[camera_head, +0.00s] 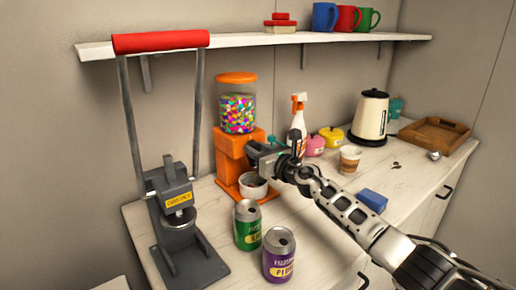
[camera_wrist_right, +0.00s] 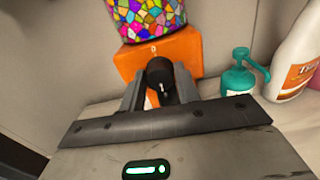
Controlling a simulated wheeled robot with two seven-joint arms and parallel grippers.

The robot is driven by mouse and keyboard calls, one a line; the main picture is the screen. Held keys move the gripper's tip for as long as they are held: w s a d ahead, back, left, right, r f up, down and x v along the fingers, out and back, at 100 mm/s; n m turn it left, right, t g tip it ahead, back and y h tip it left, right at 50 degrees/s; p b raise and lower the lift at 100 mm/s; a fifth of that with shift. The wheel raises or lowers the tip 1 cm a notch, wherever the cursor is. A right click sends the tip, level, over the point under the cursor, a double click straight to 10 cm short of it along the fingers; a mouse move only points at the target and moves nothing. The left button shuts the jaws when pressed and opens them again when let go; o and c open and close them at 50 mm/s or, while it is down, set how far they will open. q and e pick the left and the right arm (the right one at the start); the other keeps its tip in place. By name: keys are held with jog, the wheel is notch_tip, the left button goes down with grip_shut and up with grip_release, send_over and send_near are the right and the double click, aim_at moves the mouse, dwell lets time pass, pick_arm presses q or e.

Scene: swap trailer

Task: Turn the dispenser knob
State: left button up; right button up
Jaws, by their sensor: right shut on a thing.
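The dispenser (camera_head: 233,143) has an orange body and lid and a clear jar of colourful candy (camera_head: 239,112). It stands on the counter against the wall. In the right wrist view its orange body (camera_wrist_right: 185,50) shows below the candy jar (camera_wrist_right: 148,18). My right gripper (camera_head: 262,150) is at the front of the dispenser. Its two fingers are shut on the black knob (camera_wrist_right: 159,72), one on each side; a white mark shows on the knob. In the head view the gripper hides the knob. A white bowl (camera_head: 252,187) sits below the gripper. My left gripper is not in view.
A green can (camera_head: 247,226) and a purple can (camera_head: 279,256) stand in front. A grey press with a red handle (camera_head: 161,41) stands left. A spray bottle (camera_head: 298,122), paper cup (camera_head: 349,160), blue block (camera_head: 372,200) and kettle (camera_head: 370,117) are to the right. A shelf (camera_head: 240,43) runs above.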

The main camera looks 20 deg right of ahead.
jog(key=shift+m, duration=0.7)
jog(key=shift+f, duration=0.1)
jog(key=o, duration=1)
jog(key=shift+s+d+r+p, duration=0.25)
jog(key=shift+s+p, duration=0.15)
jog(key=shift+p, duration=0.15)
jog(key=v, duration=1.5)
jog(key=shift+a+f, duration=0.1)
jog(key=shift+f, duration=0.15)
jog(key=shift+m, duration=0.3)
jog(key=shift+c, duration=0.2)
